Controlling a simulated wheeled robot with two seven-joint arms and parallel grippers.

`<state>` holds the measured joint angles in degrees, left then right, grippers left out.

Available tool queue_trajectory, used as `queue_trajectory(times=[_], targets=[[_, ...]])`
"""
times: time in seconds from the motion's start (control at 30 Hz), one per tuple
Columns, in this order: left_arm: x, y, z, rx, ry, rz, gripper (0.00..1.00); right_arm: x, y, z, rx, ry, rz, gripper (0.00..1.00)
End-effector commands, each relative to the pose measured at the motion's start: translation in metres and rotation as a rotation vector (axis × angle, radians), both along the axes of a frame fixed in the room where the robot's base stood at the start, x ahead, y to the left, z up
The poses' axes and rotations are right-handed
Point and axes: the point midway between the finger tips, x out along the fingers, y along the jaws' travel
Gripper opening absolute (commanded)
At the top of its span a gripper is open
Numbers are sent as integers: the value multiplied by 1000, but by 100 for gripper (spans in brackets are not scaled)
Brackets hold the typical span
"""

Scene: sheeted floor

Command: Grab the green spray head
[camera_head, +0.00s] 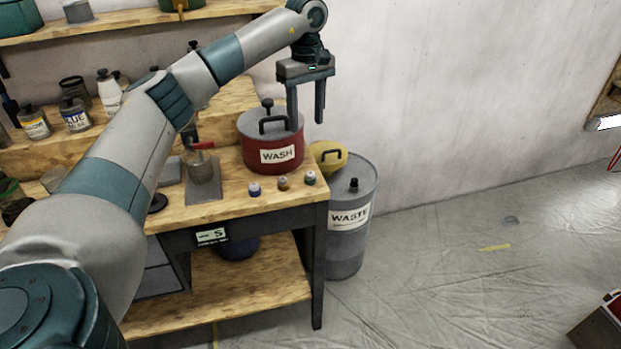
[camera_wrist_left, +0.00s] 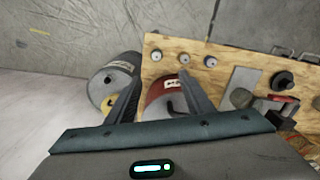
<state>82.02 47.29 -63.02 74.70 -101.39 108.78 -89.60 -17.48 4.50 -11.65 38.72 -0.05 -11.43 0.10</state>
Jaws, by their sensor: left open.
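Three small caps stand in a row near the front edge of the workbench. The right-hand one, with a green band, looks like the green spray head (camera_head: 310,178); it is upright. In the left wrist view it seems to be the leftmost of the row (camera_wrist_left: 156,55), its colour too small to tell. My left gripper (camera_head: 306,122) is open and empty, fingers pointing down, beyond the cap and by the right side of the red WASH pot (camera_head: 278,157). In the left wrist view the pot (camera_wrist_left: 165,97) shows between the fingers (camera_wrist_left: 160,78). My right gripper is in neither view.
The other two caps, blue (camera_head: 254,189) and brownish (camera_head: 283,184), stand close to its left. A grey WASTE drum (camera_head: 347,240) and a yellow lidded container (camera_head: 328,152) are beside the bench's right end. A red-handled clamp (camera_head: 202,165) is further left. Floor at right is mostly clear.

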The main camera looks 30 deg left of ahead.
Motion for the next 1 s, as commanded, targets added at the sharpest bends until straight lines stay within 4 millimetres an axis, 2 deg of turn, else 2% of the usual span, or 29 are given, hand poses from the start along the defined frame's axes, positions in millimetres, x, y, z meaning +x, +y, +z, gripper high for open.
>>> queue_trajectory(times=[0.27, 0.4, 0.5, 0.8, 1.0], targets=[[0, 0, -14, -1, 3, 0, 48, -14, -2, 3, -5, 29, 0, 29], [0, 0, -33, 0, 4, 1, 48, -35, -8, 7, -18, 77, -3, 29], [-1, -1, -51, -2, 4, 0, 48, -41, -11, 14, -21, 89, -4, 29], [0, -1, -103, -2, 4, 0, 48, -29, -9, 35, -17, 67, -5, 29], [1, -1, -121, -2, 1, 1, 48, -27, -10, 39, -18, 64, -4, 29]])
